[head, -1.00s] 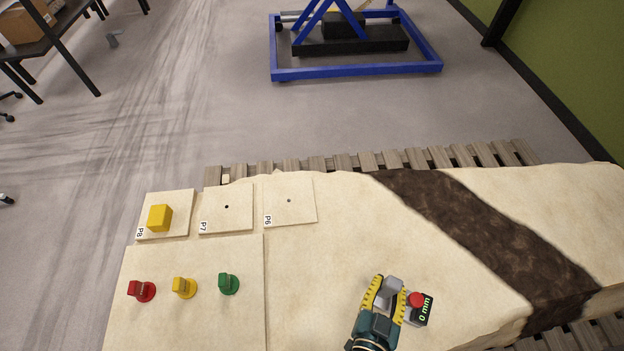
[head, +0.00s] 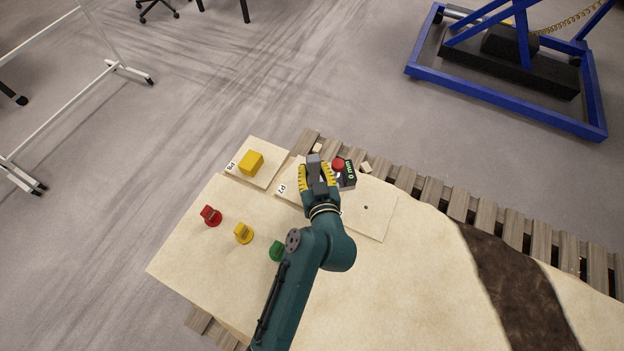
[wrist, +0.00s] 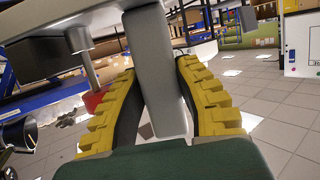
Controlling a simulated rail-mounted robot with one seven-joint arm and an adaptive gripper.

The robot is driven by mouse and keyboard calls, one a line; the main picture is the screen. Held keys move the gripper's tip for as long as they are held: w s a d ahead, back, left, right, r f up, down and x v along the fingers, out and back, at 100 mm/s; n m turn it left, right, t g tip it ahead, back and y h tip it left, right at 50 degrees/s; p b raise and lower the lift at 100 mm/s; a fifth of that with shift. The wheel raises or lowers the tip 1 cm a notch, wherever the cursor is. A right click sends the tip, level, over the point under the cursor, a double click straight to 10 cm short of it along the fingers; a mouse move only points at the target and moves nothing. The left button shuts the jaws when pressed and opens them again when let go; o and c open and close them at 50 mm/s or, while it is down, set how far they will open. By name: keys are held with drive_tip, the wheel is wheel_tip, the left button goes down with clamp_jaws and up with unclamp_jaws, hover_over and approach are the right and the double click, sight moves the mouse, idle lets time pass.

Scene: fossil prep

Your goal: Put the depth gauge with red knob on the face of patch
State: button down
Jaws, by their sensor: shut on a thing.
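My gripper (head: 317,172) has yellow ridged fingers shut on the grey block of the depth gauge (head: 347,177). The gauge has a red knob (head: 338,164) and a dark display reading 0 mm. In the wrist view the grey block (wrist: 155,70) stands between the fingers (wrist: 160,110), with red showing behind the left finger. The gauge is over the back edge of the slab, near patch P7 (head: 285,200), which is mostly hidden by my gripper. Patch P6 (head: 380,222), with a small hole, is to the right. I cannot tell the gauge's height or whether it touches anything.
Red (head: 211,216), yellow (head: 243,233) and green (head: 276,251) knobs stand on the front-left slab; my arm partly hides the green one. The slab (head: 400,290) right of my arm is clear. Wooden slats (head: 430,187) run behind.

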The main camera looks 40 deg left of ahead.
drive_tip(key=s+a+r+n+g+y, duration=0.1)
drive_tip(key=a+r+n+g, duration=0.1)
drive_tip(key=a, duration=0.5)
drive_tip(key=f+b, duration=0.2)
drive_tip(key=f, duration=0.7)
drive_tip(key=shift+d, duration=0.2)
drive_tip(key=shift+f, duration=0.1)
drive_tip(key=shift+f+b, duration=0.15)
drive_tip(key=shift+b, duration=0.25)
drive_tip(key=c, duration=0.8)
unclamp_jaws()
drive_tip(key=shift+s+f, duration=0.1)
drive_tip(key=shift+f, duration=0.1)
drive_tip(key=shift+c, duration=0.2)
drive_tip(key=shift+r, duration=0.15)
drive_tip(key=p+v, duration=0.2)
drive_tip(key=v, duration=1)
